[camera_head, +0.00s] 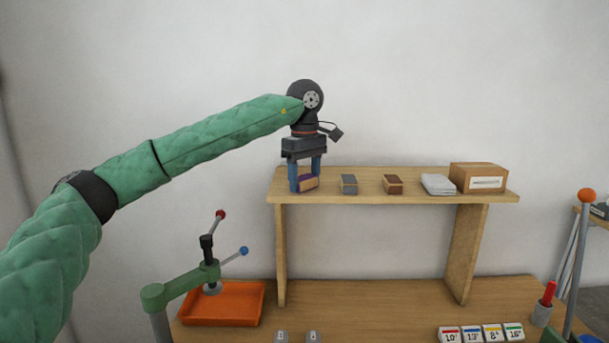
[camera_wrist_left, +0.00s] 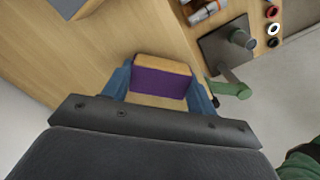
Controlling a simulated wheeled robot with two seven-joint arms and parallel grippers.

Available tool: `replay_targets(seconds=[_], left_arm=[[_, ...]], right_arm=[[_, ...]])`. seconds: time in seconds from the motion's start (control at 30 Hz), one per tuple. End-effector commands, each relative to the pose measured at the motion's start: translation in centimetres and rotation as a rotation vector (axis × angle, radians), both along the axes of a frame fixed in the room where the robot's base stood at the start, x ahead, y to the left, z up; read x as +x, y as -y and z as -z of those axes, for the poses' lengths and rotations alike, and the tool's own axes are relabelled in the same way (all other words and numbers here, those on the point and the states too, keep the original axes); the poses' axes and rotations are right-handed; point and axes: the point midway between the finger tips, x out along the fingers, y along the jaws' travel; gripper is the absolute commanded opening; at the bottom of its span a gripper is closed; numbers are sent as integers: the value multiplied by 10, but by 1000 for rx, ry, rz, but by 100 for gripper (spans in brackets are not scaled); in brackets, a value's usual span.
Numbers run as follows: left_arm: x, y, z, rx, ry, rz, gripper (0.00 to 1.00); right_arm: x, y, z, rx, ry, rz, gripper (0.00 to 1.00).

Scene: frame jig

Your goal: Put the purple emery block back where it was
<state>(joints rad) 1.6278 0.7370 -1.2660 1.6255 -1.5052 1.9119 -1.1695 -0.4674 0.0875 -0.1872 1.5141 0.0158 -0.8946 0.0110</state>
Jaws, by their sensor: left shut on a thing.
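The purple emery block (camera_head: 308,182) is at the left end of the wooden shelf (camera_head: 400,200). In the left wrist view the block (camera_wrist_left: 160,82) has a purple face and tan faces. My left gripper (camera_head: 305,182) points down with its blue fingers on either side of the block, shut on it. In the wrist view both blue fingers (camera_wrist_left: 160,90) press against its sides. The block is at the shelf's surface; I cannot tell if it touches. My right gripper is not in view.
On the shelf, to the right, are a grey block (camera_head: 349,184), a brown block (camera_head: 392,184), a folded grey cloth (camera_head: 438,184) and a cardboard box (camera_head: 479,178). Below are an orange tray (camera_head: 238,303), a green clamp (camera_head: 180,286) and several numbered tiles (camera_head: 481,333).

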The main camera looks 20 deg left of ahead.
Motion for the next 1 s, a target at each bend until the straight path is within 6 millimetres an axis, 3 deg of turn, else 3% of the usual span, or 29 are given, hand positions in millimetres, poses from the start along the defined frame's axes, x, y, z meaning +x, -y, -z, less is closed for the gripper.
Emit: replay_targets(seconds=[0.33,0.37,0.47,0.87,1.0], left_arm=[[0,0,2,0,0,0,33],[0,0,2,0,0,0,59],[0,0,2,0,0,0,79],[0,0,-1,0,0,0,79],[1,0,-10,-1,2,-1,79]], right_arm=[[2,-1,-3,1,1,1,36],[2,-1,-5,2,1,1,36],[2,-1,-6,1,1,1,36],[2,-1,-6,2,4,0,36],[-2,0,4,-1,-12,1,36]])
